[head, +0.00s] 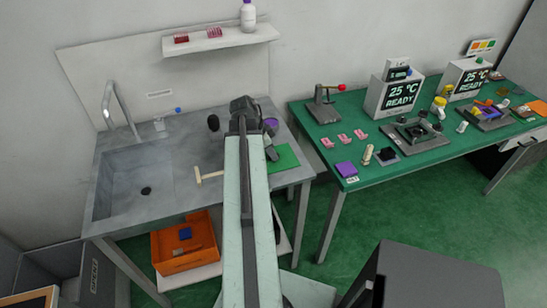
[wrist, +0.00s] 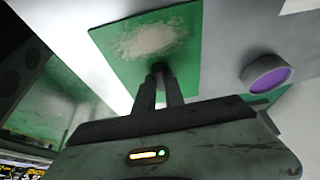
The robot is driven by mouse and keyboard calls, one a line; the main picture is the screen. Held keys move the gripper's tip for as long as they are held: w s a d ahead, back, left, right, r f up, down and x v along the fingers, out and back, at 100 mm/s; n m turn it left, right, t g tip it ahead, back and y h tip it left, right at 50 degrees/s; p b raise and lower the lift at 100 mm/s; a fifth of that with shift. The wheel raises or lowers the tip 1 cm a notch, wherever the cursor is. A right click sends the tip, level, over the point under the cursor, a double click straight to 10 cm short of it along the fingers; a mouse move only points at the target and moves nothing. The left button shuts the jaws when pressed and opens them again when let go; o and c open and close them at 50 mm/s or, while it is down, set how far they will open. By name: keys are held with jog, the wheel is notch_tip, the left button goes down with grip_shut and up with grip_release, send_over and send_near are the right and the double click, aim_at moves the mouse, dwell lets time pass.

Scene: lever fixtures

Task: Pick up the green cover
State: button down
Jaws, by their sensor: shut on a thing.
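The green cover (head: 286,157) is a flat green sheet at the right end of the grey sink counter in the head view. In the wrist view the green cover (wrist: 182,70) fills the upper middle and carries a pale, rough patch. My gripper (wrist: 158,72) has its two fingers close together at the near part of the cover and is shut on it. In the head view my arm runs up the middle, and the fingertips are too small to make out. I cannot tell whether the cover touches the counter.
A purple-topped round thing (head: 270,123) is close behind the cover; it also shows in the wrist view (wrist: 268,75). A T-shaped beige piece (head: 208,175) lies left of my arm. The sink (head: 130,190) is farther left. A green table (head: 330,133) with several fixtures stands right, across a gap.

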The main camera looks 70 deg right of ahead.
notch_tip(320, 180, up, 10)
jog(key=p, duration=1)
